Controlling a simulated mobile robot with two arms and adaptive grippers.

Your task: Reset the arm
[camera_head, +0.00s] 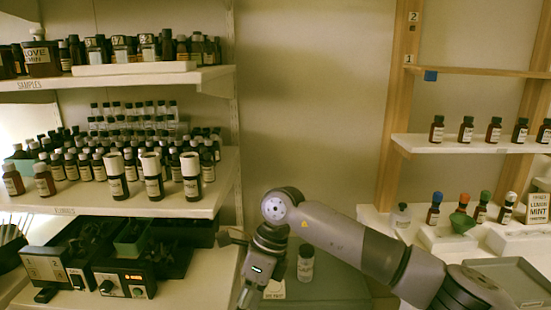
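My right arm comes in from the lower right and bends down at a joint in the lower middle. Its wrist end, with a small white light, points down toward the bottom edge. The fingers of my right gripper (245,296) are not clear there, and I cannot tell whether they are open or shut. I see nothing clearly held. My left arm and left gripper are not in view.
Left shelves (95,203) hold rows of dark bottles, with three tall white-capped ones (152,177) in front. Electrical units (125,280) stand below. Right shelves (465,146) hold spaced bottles; lower are colour-capped ones (434,209) and a mint sign (537,208). The middle wall is clear.

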